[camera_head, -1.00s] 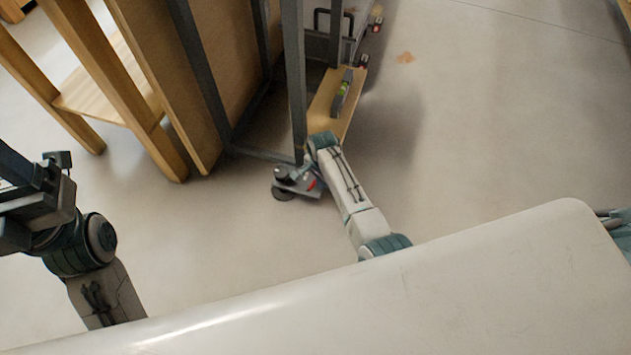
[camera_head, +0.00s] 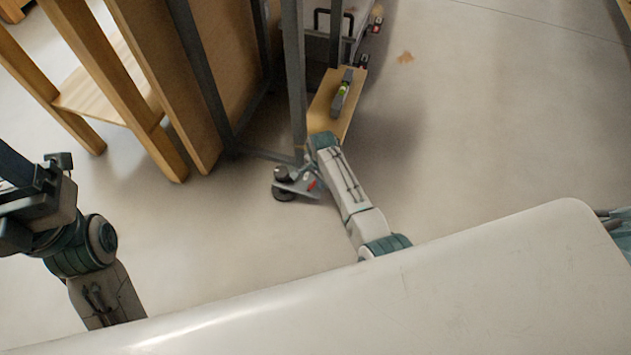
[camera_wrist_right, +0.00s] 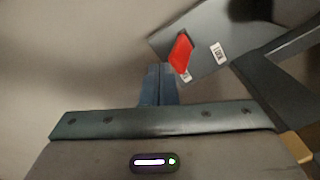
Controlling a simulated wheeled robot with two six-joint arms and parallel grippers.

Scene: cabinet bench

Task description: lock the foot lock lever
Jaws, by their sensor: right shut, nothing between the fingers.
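The foot lock lever is a small red piece (camera_wrist_right: 181,53) on a grey metal plate (camera_wrist_right: 207,62) with a small white label. In the head view the red lever (camera_head: 312,185) shows low by the foot of a grey frame, next to a dark round caster (camera_head: 283,188). My right gripper (camera_wrist_right: 158,72) is shut and empty, its fingertips just left of and below the lever in the wrist view. I cannot tell whether they touch it. In the head view my right wrist hides much of that gripper. My left gripper (camera_head: 38,205) is at the left edge, its fingers not clear.
The grey frame upright (camera_head: 295,80) stands right above the caster. A wooden board (camera_head: 325,115) with a spirit level (camera_head: 342,92) on it lies beyond my right wrist. A wooden rack (camera_head: 120,90) stands at the left. The floor on the right is clear.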

